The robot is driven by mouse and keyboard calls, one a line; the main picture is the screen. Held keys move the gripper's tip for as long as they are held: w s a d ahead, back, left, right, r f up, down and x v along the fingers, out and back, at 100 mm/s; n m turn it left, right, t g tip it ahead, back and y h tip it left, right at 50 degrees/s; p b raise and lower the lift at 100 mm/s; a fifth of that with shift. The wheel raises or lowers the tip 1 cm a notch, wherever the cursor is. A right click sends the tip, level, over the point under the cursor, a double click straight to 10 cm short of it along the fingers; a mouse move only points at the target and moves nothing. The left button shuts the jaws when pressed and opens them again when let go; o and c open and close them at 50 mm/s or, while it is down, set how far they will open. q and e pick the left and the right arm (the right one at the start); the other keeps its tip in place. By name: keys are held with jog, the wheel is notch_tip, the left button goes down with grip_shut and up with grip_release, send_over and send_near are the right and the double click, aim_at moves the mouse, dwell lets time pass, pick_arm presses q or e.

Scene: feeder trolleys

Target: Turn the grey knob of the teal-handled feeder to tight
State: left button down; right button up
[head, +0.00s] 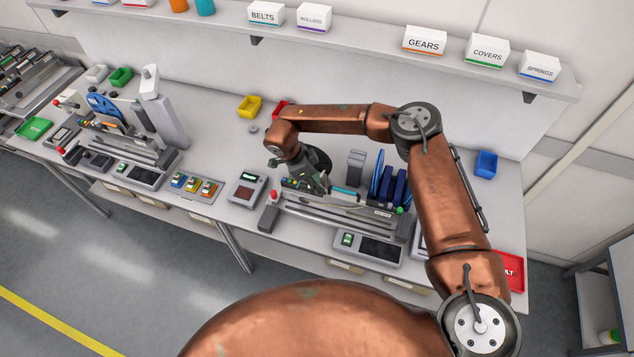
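The feeder with the teal handle (346,191) lies on the bench right of centre, with long grey rails (325,214) along its front. My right arm reaches over from the right, and its dark gripper (318,186) points down at the feeder's left part, just left of the teal handle. The gripper is small and partly hidden by its wrist, so I cannot tell whether its fingers are open, shut or touching anything. The grey knob is not clearly made out; the gripper may cover it. My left gripper is not in view.
Blue reels (388,184) stand at the feeder's right. A box with a red display (246,188) and a tray of coloured pieces (196,185) lie to its left. Another feeder with a blue reel (103,105) is further left. A shelf (350,38) with labelled boxes runs behind.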

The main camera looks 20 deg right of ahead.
jog(key=shift+r, duration=0.1)
jog(key=p+v, duration=0.3)
jog(key=v, duration=0.6)
jog(key=shift+s+p, duration=0.2)
jog(key=shift+p, duration=0.1)
dwell(0.6)
dwell(0.4)
jog(key=v, duration=1.2)
